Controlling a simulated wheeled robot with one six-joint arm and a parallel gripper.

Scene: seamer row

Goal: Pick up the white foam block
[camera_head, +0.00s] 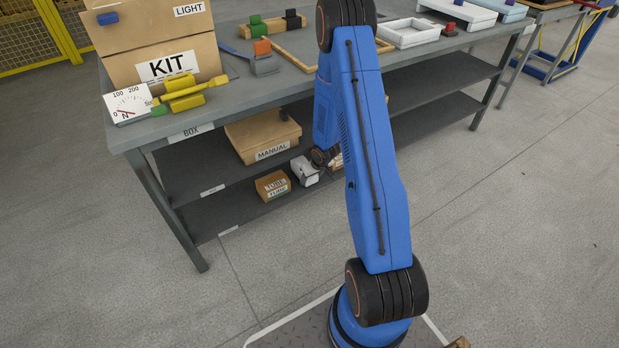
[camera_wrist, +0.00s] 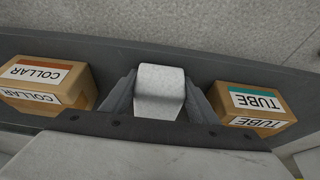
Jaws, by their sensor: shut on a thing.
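The white foam block (camera_wrist: 159,88) is in the middle of the wrist view, between the two fingers of my gripper (camera_wrist: 158,100). The fingers are shut on its sides. The block sits between a COLLAR box and a TUBE box, over a dark grey shelf. Whether its underside touches the shelf is hidden. In the head view my arm reaches down to the shelves under the workbench, and a small white shape shows at its end beside the TUBE box. I cannot tell there which part is block and which is gripper.
The COLLAR box (camera_wrist: 46,84) stands left of the block and the TUBE box (camera_wrist: 253,108) right, both close to the fingers. A MANUAL box (camera_head: 262,137) lies on the shelf above. The workbench top (camera_head: 235,95) overhangs the shelves. The floor in front is clear.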

